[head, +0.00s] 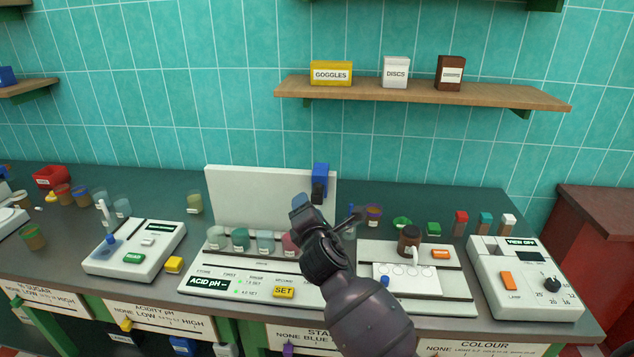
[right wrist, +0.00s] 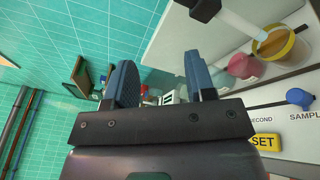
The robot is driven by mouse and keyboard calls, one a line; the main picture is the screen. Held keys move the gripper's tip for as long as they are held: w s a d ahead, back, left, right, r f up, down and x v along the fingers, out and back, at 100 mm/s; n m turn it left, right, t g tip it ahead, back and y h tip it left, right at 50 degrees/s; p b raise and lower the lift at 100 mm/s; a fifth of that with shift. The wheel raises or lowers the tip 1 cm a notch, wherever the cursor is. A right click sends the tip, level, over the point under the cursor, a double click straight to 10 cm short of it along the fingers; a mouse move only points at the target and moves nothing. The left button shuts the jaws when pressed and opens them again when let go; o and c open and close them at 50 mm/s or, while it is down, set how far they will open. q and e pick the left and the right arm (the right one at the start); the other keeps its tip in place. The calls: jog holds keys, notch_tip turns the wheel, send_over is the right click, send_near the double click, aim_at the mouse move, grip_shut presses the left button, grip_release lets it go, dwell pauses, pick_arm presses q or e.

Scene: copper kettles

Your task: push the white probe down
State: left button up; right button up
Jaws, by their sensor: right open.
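A white probe (right wrist: 238,18) shows at the top of the right wrist view, below a dark holder (right wrist: 204,8). Its lower end is over or in a yellow-rimmed cup (right wrist: 283,45); I cannot tell which. In the head view, the blue block (head: 320,174) on the white back panel is visible, but my right gripper and arm hide what is below it. My right gripper (head: 328,208) is open and empty in front of this station; its fingers (right wrist: 160,78) stand apart, to one side of the probe. My left gripper is not in view.
The ACID pH base (head: 225,284) carries several cups and a yellow SET button (head: 284,292). A meter (head: 135,255) with another white stick (head: 102,211) stands left. A brown-jar station (head: 409,240) and a colour meter (head: 525,280) stand right. A wooden shelf (head: 420,92) hangs above.

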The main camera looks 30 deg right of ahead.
aim_at(318, 188)
jog(key=w+d+n+h, duration=0.1)
jog(key=w+d+n, duration=0.1)
jog(key=w+n, duration=0.1)
jog(key=w+d+n, duration=0.3)
jog(key=w+d+n+g+h, duration=0.1)
jog(key=w+d+n, duration=0.1)
jog(key=w+n, duration=0.1)
jog(key=shift+d+f+n+h, duration=0.15)
jog(key=shift+f+n+h, duration=0.15)
jog(key=shift+f+n, duration=0.1)
dwell(0.4)
grip_shut()
dwell(0.3)
